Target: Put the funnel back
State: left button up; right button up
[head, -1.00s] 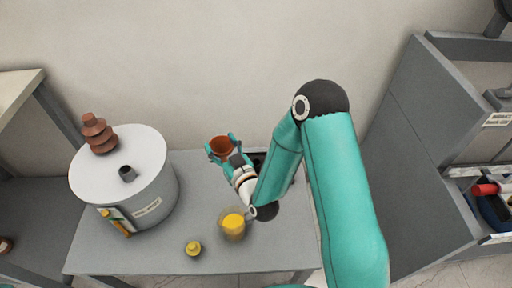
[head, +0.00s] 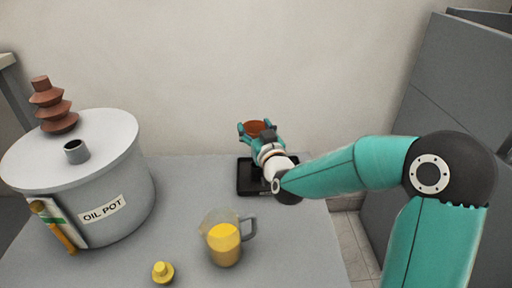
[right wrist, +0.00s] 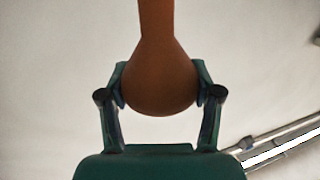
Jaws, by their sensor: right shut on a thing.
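The funnel (head: 257,128) is orange-brown. In the head view it is at the back of the table, over the black tray (head: 247,188). My right gripper (head: 256,135) is shut on it. In the right wrist view the two fingers press on the sides of the funnel's round body (right wrist: 160,85), and its narrow part runs up out of the picture. The arm hides part of the tray, and I cannot tell whether the funnel touches it. My left gripper is not in view.
The grey oil pot (head: 75,180) with a brown ribbed bushing (head: 52,105) and a short open neck (head: 77,151) stands at left. A jug of yellow liquid (head: 223,240) and a yellow cap (head: 163,272) stand at the front. A grey cabinet (head: 440,90) is at right.

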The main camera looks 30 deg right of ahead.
jog(key=shift+d+f, duration=0.2)
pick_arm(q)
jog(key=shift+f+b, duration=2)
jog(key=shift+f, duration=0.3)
pick_arm(e)
jog(key=shift+f, duration=3.25)
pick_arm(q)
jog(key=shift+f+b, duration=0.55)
pick_arm(e)
jog(key=shift+s+f, duration=0.15)
jog(key=shift+f, duration=0.3)
